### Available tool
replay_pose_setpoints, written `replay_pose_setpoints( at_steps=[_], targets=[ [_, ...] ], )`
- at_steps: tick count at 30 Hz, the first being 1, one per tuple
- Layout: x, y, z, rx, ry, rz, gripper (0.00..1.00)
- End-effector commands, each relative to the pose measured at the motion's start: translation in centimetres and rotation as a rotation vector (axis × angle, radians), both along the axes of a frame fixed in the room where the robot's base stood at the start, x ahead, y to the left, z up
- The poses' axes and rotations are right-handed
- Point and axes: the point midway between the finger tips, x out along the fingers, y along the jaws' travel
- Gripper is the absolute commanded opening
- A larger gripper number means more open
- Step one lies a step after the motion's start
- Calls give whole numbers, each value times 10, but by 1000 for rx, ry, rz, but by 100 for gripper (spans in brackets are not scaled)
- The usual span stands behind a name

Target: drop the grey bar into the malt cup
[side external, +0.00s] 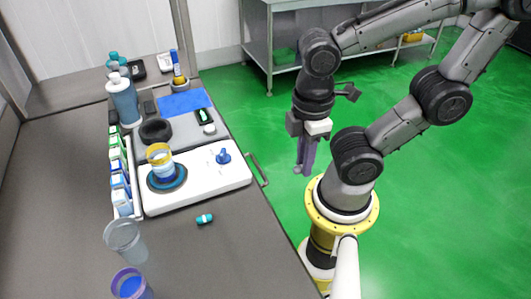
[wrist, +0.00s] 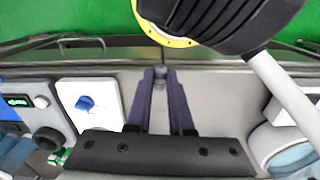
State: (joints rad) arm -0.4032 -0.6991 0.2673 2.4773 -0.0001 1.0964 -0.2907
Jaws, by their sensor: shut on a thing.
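My gripper (side external: 305,168) hangs pointing down beyond the right edge of the counter, near my base. In the wrist view its two purple-grey fingers (wrist: 160,82) are shut on a small grey piece, the grey bar (wrist: 160,72), at the tips. The fingers hide part of it. Three cups show in the side view: a yellow-rimmed cup (side external: 160,166) on a round blue-rimmed plate, a translucent grey cup (side external: 125,240), and a purple-rimmed cup (side external: 131,284) at the front. I cannot tell which is the malt cup. All are well left of my gripper.
A white appliance (side external: 215,184) with a blue knob (side external: 223,156) lies on the counter. A teal-and-white capsule (side external: 205,219) lies in front of it. The front right counter is clear.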

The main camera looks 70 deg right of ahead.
Motion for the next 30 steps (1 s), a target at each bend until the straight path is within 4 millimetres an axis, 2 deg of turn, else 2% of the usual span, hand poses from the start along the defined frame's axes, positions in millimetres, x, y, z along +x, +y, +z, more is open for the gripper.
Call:
replay_pose_setpoints(
  at_steps=[5, 8, 12, 18, 24, 30],
  targets=[
    [19, 8, 22, 1, -1, 31, 0],
    [44, 18, 43, 1, -1, 46, 0],
    [88, 32, 73, -1, 1, 59, 0],
    [157, 49, 103, -1, 3, 62, 0],
    [228, 60, 112, -1, 4, 50, 0],
    [287, 63, 100, 0, 4, 24, 0]
  ],
)
